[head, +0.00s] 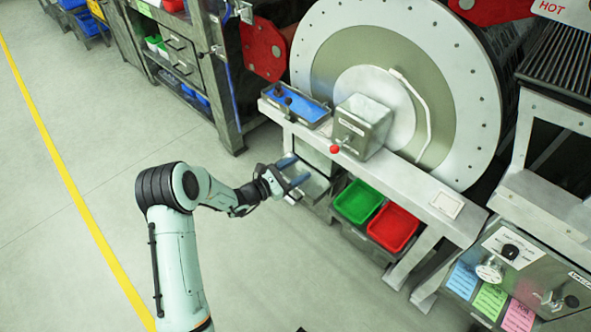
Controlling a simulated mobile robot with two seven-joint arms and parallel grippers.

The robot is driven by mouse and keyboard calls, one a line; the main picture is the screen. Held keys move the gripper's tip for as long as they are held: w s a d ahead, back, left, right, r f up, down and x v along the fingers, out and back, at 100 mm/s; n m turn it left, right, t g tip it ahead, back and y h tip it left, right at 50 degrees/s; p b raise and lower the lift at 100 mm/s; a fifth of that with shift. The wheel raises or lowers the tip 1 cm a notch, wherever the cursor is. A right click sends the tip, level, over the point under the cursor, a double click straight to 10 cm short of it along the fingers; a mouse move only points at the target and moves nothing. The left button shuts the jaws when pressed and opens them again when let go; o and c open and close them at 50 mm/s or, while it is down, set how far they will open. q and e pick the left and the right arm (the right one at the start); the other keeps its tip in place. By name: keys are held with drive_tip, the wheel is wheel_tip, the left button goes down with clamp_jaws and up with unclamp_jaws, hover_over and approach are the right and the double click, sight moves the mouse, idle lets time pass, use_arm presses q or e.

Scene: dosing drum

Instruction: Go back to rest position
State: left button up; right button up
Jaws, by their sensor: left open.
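My left arm comes in from the bottom left. Its left gripper (294,179) is open, with its fingers spread apart and nothing visible between them. It is in front of the bench of the large round drum (470,95), close to the bench's left end. A pale metal tray (314,186) shows just behind the fingers; I cannot tell whether they touch it. My right gripper does not show.
On the bench (405,182) stand a blue tray (303,106) and a metal box (364,123) with a red knob (334,149). A green bin (358,201) and a red bin (393,227) sit below. A control panel (530,262) is at right. Open floor (90,120) lies left.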

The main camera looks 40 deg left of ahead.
use_arm(q)
drive_tip(key=shift+s, duration=0.1)
idle(0.5)
drive_tip(key=s+d+f+m+g+h+p, duration=0.25)
drive_tip(key=s+d+f+m+g, duration=0.25)
drive_tip(key=s+d+f+g, duration=0.5)
drive_tip(key=s+d+f+m+g+h+p, duration=0.25)
drive_tip(key=s+d+f+m+g, duration=0.45)
drive_tip(key=d, duration=0.5)
drive_tip(key=s+d+m+y+p, duration=0.2)
drive_tip(key=s+m+y+p, duration=0.1)
drive_tip(key=s+m, duration=0.4)
drive_tip(key=s+d+m+g+y+p, duration=0.1)
drive_tip(key=s+d+m+y+p, duration=0.1)
drive_tip(key=s+m, duration=0.5)
drive_tip(key=shift+s+d+f+m+y+p, duration=0.2)
drive_tip(key=shift+s+f+m+y+p, duration=0.15)
drive_tip(key=shift+y+p, duration=0.3)
drive_tip(key=shift+f, duration=0.1)
